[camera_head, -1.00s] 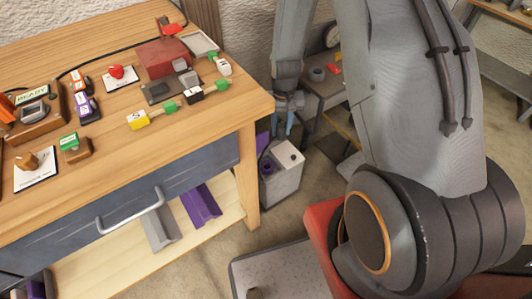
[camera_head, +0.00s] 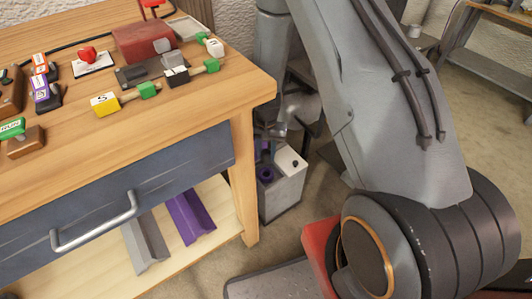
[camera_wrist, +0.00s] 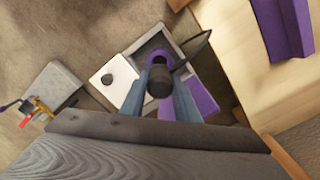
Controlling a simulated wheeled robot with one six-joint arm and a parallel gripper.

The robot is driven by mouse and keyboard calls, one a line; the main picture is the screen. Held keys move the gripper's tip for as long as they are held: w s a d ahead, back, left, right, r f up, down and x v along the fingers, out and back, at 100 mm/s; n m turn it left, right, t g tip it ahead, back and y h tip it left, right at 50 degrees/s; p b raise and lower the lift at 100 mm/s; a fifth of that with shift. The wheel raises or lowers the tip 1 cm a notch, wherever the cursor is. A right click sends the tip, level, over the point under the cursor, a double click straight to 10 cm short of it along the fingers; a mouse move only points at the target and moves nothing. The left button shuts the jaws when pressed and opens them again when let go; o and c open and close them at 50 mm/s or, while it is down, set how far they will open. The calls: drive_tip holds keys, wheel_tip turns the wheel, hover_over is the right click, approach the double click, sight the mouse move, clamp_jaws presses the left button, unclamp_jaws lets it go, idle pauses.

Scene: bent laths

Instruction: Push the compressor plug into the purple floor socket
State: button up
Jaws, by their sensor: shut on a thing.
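The compressor plug (camera_wrist: 159,83) is a dark, round-ended piece in the wrist view, with a black lead curving off to the right. My gripper (camera_wrist: 158,90) is shut on it with two blue-grey fingers. The purple floor socket (camera_wrist: 161,57) shows as a purple ring in a grey floor box, just beyond the plug, which partly covers it. I cannot tell whether plug and socket touch.
The floor box (camera_head: 284,194) has a white top part with a black knob. The wooden workbench (camera_head: 243,190) stands close on its left, with purple and grey angled pieces on the lower shelf. A grey block (camera_wrist: 52,85) lies on the floor left of the box in the wrist view.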

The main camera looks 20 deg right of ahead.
sight(266, 163)
drive_tip(key=shift+f+b, duration=1.75)
drive_tip(key=shift+f, duration=1.25)
drive_tip(key=shift+p, duration=0.35)
drive_tip(key=shift+f, duration=0.65)
